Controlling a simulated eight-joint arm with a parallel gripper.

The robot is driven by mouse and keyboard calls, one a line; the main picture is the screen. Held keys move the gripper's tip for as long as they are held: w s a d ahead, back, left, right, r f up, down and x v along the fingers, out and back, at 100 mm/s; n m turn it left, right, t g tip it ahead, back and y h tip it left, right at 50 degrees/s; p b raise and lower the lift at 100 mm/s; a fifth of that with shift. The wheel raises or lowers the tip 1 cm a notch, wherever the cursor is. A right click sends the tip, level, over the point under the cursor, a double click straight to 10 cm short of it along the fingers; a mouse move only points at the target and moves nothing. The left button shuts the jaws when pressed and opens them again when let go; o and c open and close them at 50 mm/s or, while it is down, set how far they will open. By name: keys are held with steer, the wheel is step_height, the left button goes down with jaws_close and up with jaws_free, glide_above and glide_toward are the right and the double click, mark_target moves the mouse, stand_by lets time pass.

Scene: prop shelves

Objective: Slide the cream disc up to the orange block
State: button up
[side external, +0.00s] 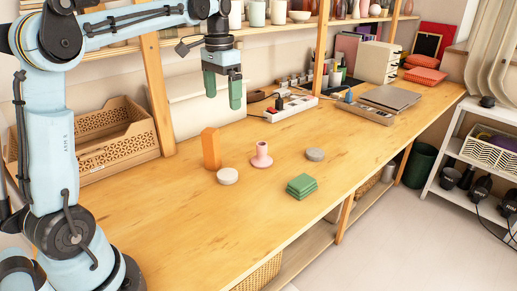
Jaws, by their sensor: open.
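The cream disc (228,176) lies flat on the wooden table, just in front of the orange block (210,148). In the picture the disc's upper left edge is close to the foot of the block; I cannot tell whether they touch. The orange block stands upright as a tall narrow piece. My gripper (223,97) hangs above the back of the table, behind and to the right of the block. Its green fingers point down, apart, with nothing between them.
A pink candlestick-like piece (262,155), a grey disc (315,154) and a stack of green squares (301,186) stand to the right of the cream disc. A power strip (290,108) lies at the back. The table's front left is clear.

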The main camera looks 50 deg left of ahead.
steer(key=s+d+f+t, duration=0.3)
steer(key=s+d+f, duration=0.2)
steer(key=d, duration=0.2)
steer(key=s+d+f+t, duration=0.4)
steer(key=s+d, duration=0.2)
steer(key=d, duration=0.2)
steer(key=shift+f, duration=0.4)
